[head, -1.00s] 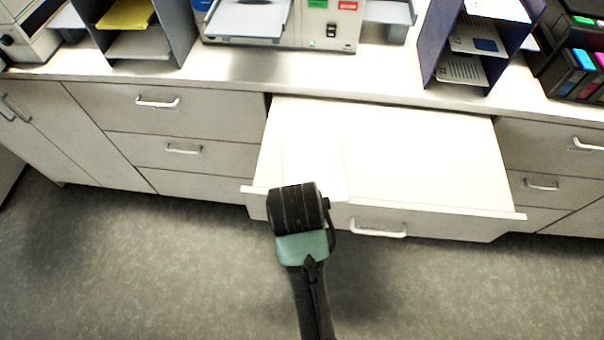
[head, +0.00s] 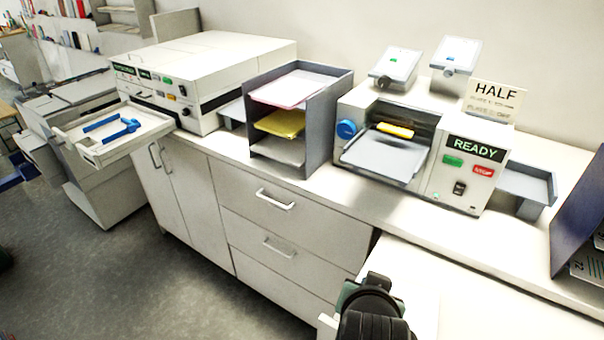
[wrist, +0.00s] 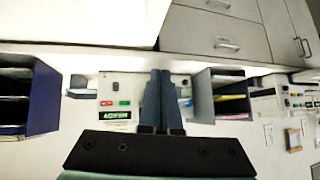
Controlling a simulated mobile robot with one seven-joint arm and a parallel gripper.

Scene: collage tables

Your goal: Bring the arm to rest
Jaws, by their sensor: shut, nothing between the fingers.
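My gripper (wrist: 161,76) shows in the wrist view with its two dark blue fingers side by side, shut and empty. The wrist view is upside down, and the fingers overlap the machine behind them without visible contact.
A machine with a READY sign (head: 476,148), a grey tray rack (head: 318,125) and a boxy white machine (head: 235,65) stand on the counter. Drawer handles (head: 275,200) stick out below.

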